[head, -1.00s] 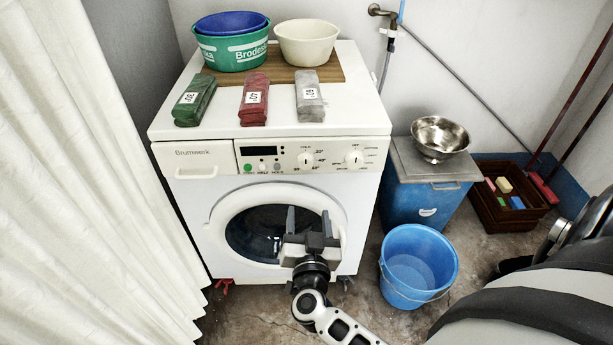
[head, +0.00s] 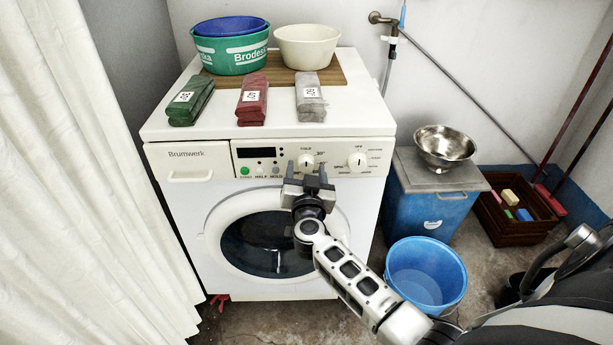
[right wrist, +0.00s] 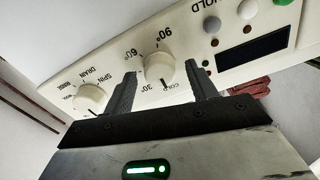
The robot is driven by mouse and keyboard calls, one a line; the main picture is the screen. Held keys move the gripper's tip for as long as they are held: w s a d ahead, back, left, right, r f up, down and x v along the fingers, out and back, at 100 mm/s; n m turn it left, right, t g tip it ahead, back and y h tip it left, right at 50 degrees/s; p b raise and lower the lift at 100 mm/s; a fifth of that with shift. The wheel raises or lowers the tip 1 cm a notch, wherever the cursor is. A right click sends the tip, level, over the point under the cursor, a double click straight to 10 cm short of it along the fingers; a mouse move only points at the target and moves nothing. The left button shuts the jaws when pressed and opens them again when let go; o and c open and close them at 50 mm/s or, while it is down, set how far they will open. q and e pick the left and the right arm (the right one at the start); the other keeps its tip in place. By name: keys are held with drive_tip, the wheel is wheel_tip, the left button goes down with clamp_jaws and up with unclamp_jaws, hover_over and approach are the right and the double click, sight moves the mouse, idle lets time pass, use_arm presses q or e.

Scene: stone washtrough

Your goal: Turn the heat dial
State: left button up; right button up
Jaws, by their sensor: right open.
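The heat dial (head: 306,161) is a round cream knob on the washing machine's front panel, marked from COLD through 30°, 60° and 90°. In the right wrist view the dial (right wrist: 159,67) shows between my two fingers. Its dark pointer line seems to lie toward the COLD side. My right gripper (head: 306,169) is open and empty, its fingertips just in front of and below the dial. In the right wrist view the gripper (right wrist: 161,72) has a finger on either side of the dial; I cannot tell whether they touch it. My left gripper is out of view.
A second dial (head: 357,161), marked SPIN and DRAIN, sits to the right. Buttons and a dark display (head: 256,152) lie to the left. Bundles, a board and basins stand on the washing machine (head: 225,130). A blue bucket (head: 425,275) stands on the floor at right.

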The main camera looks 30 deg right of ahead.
drive_tip(key=c, duration=1)
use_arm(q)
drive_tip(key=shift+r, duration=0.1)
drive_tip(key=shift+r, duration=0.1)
use_arm(e)
drive_tip(key=shift+m, duration=0.3)
drive_tip(key=shift+m+p, duration=0.85)
drive_tip(key=shift+m, duration=0.35)
drive_tip(key=m, duration=0.2)
drive_tip(key=shift+m, duration=0.3)
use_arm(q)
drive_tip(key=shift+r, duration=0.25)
use_arm(e)
drive_tip(key=shift+m, duration=2)
